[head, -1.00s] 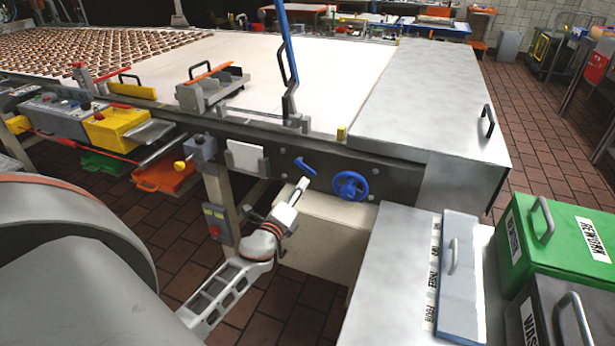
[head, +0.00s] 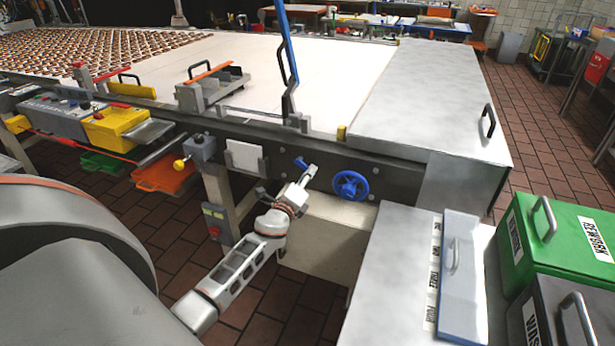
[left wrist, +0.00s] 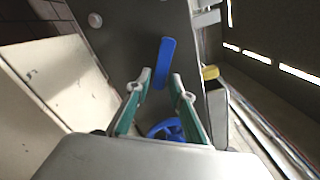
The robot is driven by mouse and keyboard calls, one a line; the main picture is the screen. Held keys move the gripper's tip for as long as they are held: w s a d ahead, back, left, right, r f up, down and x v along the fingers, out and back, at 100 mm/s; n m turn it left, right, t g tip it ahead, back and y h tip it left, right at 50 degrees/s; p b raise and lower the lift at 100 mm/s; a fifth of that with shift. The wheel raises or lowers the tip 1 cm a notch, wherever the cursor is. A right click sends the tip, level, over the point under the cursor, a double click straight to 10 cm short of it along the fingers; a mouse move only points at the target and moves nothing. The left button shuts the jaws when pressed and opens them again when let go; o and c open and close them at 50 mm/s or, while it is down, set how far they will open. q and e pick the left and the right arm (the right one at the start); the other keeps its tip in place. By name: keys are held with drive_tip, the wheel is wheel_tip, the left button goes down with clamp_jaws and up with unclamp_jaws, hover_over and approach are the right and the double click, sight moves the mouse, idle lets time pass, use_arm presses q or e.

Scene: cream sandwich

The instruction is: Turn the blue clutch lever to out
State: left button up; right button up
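The blue clutch lever (head: 300,163) sits on the dark side panel of the conveyor, slanting down to the right. Its lower end is hidden by my left gripper (head: 311,173) in the head view. In the left wrist view the blue lever (left wrist: 166,60) stands ahead, its near end between or just beyond the fingertips of my left gripper (left wrist: 160,80). The fingers are apart, with a gap on each side of the lever, and I see no clear contact. My right gripper is not in view.
A blue handwheel (head: 350,186) is on the same panel, just right of the lever. A white plate (head: 245,157) is to the left. A steel cabinet (head: 400,270) with a lidded top stands at front right. Brick floor lies below.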

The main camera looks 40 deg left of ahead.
use_arm(q)
clamp_jaws()
drive_tip(key=shift+s+a+f+m+b, duration=0.1)
drive_tip(key=shift+a+f+m+b, duration=0.15)
drive_tip(key=shift+m, duration=0.35)
drive_tip(key=shift+a+f+m+b, duration=0.1)
drive_tip(key=shift+f+m+b, duration=0.15)
drive_tip(key=shift+m, duration=0.35)
drive_tip(key=m, duration=0.2)
drive_tip(key=shift+s+a+f+m, duration=0.15)
drive_tip(key=shift+a+f+m, duration=0.15)
drive_tip(key=shift+a+f, duration=0.1)
drive_tip(key=m, duration=0.1)
drive_tip(key=a+m, duration=0.1)
drive_tip(key=m, duration=0.1)
drive_tip(key=shift+s+a+f+m+b, duration=0.15)
drive_tip(key=shift+a+f+m+b, duration=0.05)
drive_tip(key=shift+f+m+b, duration=0.1)
drive_tip(key=shift+s+a+m, duration=0.1)
drive_tip(key=shift+a+m, duration=0.25)
drive_tip(key=shift+m, duration=0.45)
drive_tip(key=shift+s+a+m, duration=0.1)
drive_tip(key=shift+a+m, duration=0.2)
drive_tip(key=shift+m, duration=0.5)
drive_tip(key=o, duration=0.6)
unclamp_jaws()
drive_tip(key=shift+a, duration=0.1)
drive_tip(key=shift+c, duration=0.2)
